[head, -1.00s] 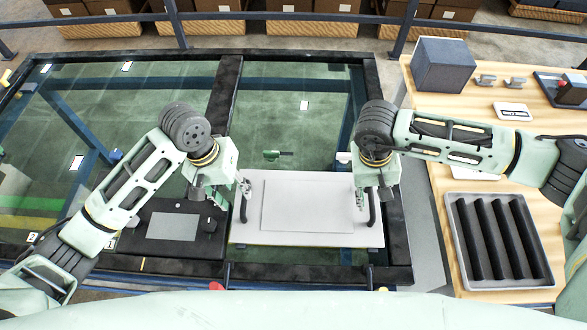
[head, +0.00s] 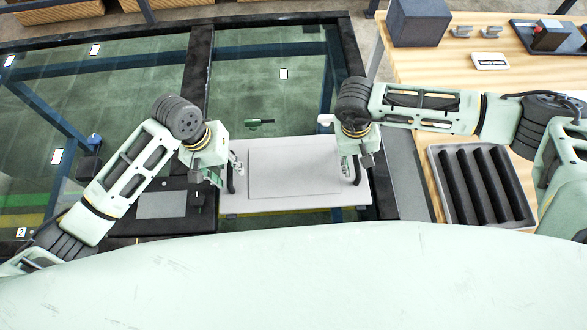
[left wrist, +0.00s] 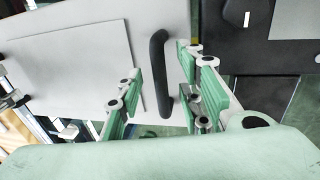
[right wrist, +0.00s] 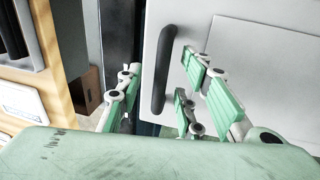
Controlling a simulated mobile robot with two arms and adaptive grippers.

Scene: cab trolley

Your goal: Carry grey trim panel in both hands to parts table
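The grey trim panel (head: 295,192) lies flat, with a black handle on each short side. In the left wrist view the left handle (left wrist: 158,70) stands between the parted fingers of my left gripper (left wrist: 155,75), with gaps on both sides. In the right wrist view the right handle (right wrist: 162,75) lies between the parted fingers of my right gripper (right wrist: 157,85), also clear of them. Both grippers are open. The wooden parts table (head: 405,65) stands to the right in the head view.
On the table are a grey ribbed tray (head: 436,165), a dark box (head: 418,22), small metal parts and a white label plate. A black-framed glass surface (head: 105,90) fills the left. A green tool (head: 258,122) lies beyond the panel. A dark plate (head: 160,204) lies left of it.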

